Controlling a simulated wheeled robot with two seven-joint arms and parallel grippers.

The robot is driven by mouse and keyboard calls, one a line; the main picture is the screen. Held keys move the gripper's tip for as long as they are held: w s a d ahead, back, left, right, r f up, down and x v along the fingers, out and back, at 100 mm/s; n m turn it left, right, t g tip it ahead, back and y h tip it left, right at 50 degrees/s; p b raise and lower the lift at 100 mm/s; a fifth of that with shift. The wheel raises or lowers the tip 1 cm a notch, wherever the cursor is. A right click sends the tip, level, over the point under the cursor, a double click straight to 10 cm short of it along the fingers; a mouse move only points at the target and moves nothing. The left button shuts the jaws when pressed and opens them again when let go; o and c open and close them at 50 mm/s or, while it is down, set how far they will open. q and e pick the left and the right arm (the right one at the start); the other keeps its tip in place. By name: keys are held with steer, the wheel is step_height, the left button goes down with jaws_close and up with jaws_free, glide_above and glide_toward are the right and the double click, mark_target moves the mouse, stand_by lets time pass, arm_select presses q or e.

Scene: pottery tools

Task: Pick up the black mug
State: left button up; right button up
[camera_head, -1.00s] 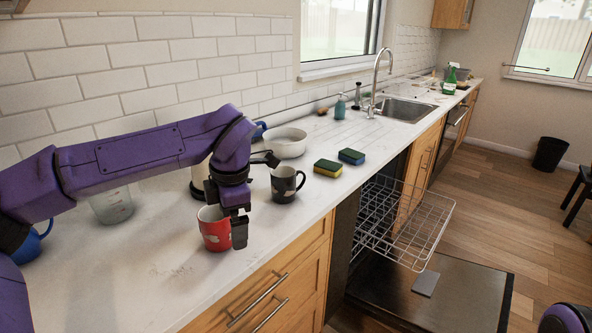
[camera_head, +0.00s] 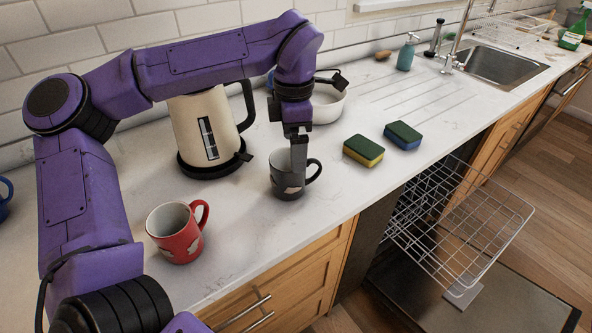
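The black mug (camera_head: 285,185) stands upright on the white counter, its handle to the right and a pale pattern low on its side. My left gripper (camera_head: 298,160) points down at the mug, with a finger overlapping its rim and near wall. Only one finger shows clearly, so I cannot tell how far apart the fingers are or whether they touch the mug. My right gripper is not in view.
A red mug (camera_head: 176,238) stands front left on the counter (camera_head: 240,250). Two sponges (camera_head: 363,151) (camera_head: 403,135) lie to the right. The dishwasher's wire rack (camera_head: 460,220) is pulled out below.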

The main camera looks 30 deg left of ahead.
mark_target(287, 185)
arm_select(q)
steer(key=f, duration=0.7)
steer(key=shift+s+a+p, duration=0.3)
steer(key=c, duration=1)
